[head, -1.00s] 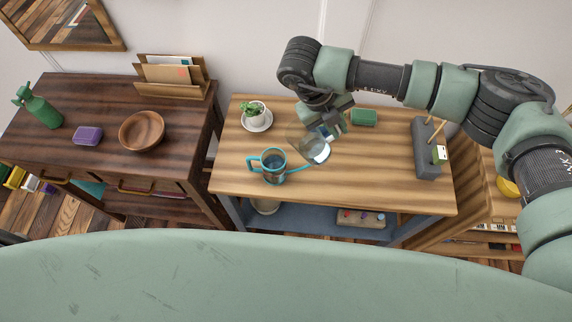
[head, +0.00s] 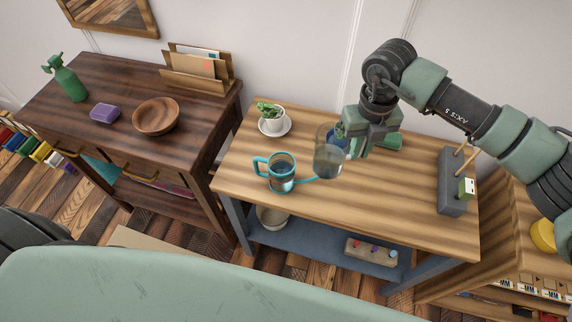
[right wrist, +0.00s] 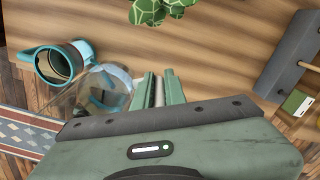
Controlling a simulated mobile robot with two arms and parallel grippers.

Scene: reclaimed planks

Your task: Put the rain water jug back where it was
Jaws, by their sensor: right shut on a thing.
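A clear glass jug (head: 329,158), apparently the rain water jug, is held upright in my right gripper (head: 348,146). It is above the middle of the light wooden table (head: 390,207), and I cannot tell how much water is in it. In the right wrist view the jug (right wrist: 103,92) is left of the gripper fingers (right wrist: 160,90). A clear can with a teal handle and thin teal spout (head: 281,175) stands on the table, left of the held jug. My left gripper is not in view.
A potted plant on a white saucer (head: 273,120) stands at the table's back left. A grey stand with wooden pegs (head: 452,182) stands at the right. The table's front right is clear. A dark desk (head: 130,80) stands left.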

